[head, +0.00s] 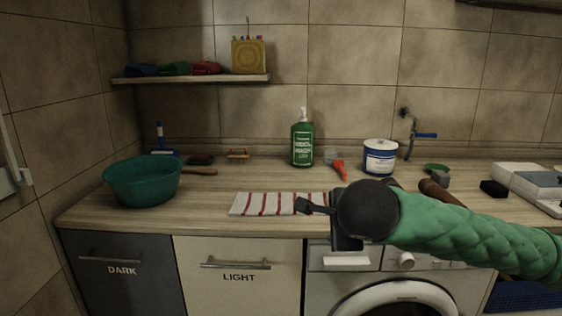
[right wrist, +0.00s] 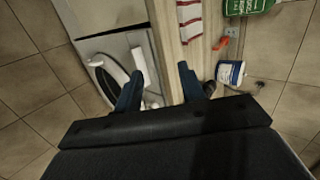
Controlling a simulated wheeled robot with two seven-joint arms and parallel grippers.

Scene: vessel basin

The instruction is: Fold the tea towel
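The tea towel (head: 265,204) is white with red stripes and lies flat near the counter's front edge in the head view. Its right end is partly hidden behind my right gripper. In the right wrist view the towel (right wrist: 190,18) shows at the top, beyond the fingertips. My right gripper (head: 318,225) is at the towel's right end, by the counter edge. Its two fingers (right wrist: 160,85) are apart with nothing between them. I cannot tell whether a finger touches the cloth. My left gripper is not in view.
A teal basin (head: 142,183) stands left of the towel. A green bottle (head: 302,143), a red-nozzled item (head: 340,170) and a white-and-blue tub (head: 380,158) stand behind it. Drawers and a washing machine (head: 400,300) are below the edge. Counter between basin and towel is clear.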

